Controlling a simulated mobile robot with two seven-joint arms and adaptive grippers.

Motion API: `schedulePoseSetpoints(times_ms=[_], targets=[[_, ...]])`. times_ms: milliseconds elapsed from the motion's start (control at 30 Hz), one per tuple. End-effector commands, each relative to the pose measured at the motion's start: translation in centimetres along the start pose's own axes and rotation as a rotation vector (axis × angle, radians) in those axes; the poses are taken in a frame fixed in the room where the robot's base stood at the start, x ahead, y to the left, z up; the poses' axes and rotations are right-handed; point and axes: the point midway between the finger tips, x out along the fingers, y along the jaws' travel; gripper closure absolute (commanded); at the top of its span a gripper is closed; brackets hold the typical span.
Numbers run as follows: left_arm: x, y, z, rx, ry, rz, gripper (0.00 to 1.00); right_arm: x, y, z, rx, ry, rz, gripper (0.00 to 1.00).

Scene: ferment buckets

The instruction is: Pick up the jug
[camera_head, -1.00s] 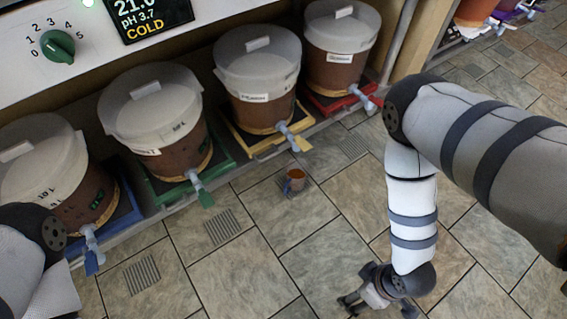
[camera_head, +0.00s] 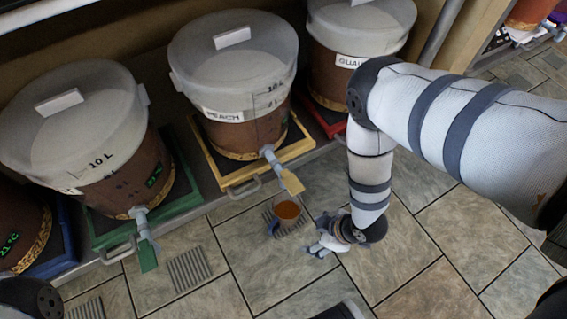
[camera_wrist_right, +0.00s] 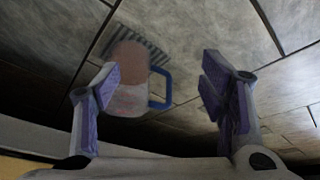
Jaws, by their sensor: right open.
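The jug (camera_head: 288,208) is a small clear vessel with orange-brown contents and a blue handle. It stands on a floor grate below the tap of the PEACH bucket. My right gripper (camera_head: 319,240) is open and empty, just to the right of and nearer than the jug. In the right wrist view the jug (camera_wrist_right: 128,98) lies ahead, partly covered by the left finger. Its blue handle appears between the open fingers (camera_wrist_right: 160,72), with no clear contact. My left gripper is out of view; only a bit of that arm shows at bottom left.
The PEACH bucket (camera_head: 235,70) stands on a yellow tray (camera_head: 220,177), its tap (camera_head: 270,156) and yellow lever (camera_head: 292,182) overhanging near the jug. Another bucket (camera_head: 75,120) stands on a green tray (camera_head: 110,225) at left.

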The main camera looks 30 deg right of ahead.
Motion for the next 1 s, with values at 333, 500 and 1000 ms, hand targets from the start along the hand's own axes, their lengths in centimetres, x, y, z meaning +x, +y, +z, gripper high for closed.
schedulePoseSetpoints(times_ms=[333,500,1000], targets=[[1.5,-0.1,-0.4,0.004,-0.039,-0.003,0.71,3.0,0.9,-6.7,0.0,-0.001,-0.001,0.35],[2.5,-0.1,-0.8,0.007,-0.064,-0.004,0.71,5.4,0.9,-7.8,0.002,-0.004,-0.004,0.35],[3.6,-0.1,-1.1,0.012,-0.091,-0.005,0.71,8.4,1.1,-8.0,0.002,-0.001,-0.001,0.49]])
